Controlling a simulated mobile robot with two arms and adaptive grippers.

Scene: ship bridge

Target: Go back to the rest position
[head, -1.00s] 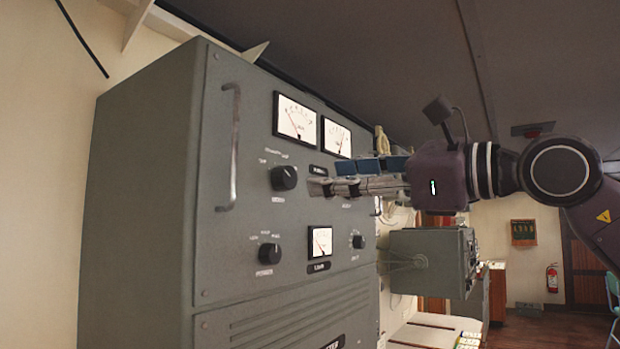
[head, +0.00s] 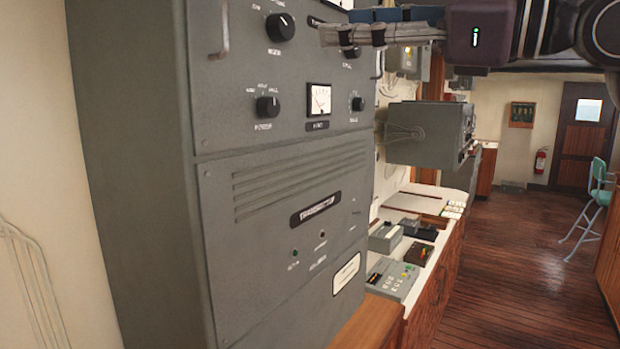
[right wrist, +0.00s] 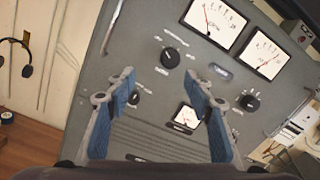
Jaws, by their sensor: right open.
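My right gripper (head: 330,30) is at the top of the head view, in front of the upper right part of a tall grey transmitter cabinet (head: 130,180). In the right wrist view its two blue-padded fingers (right wrist: 160,80) are spread apart with nothing between them. They point at the cabinet's panel, with black knobs (right wrist: 170,58) and white dial meters (right wrist: 215,22) beyond them. The fingers look clear of the knobs. My left gripper is in neither view.
A grey wall box (head: 420,135) and a counter with small devices (head: 392,278) stand beyond the cabinet. A teal chair (head: 600,185) and a fire extinguisher (head: 540,161) are at the back right. The wooden floor (head: 520,255) at the right is largely clear.

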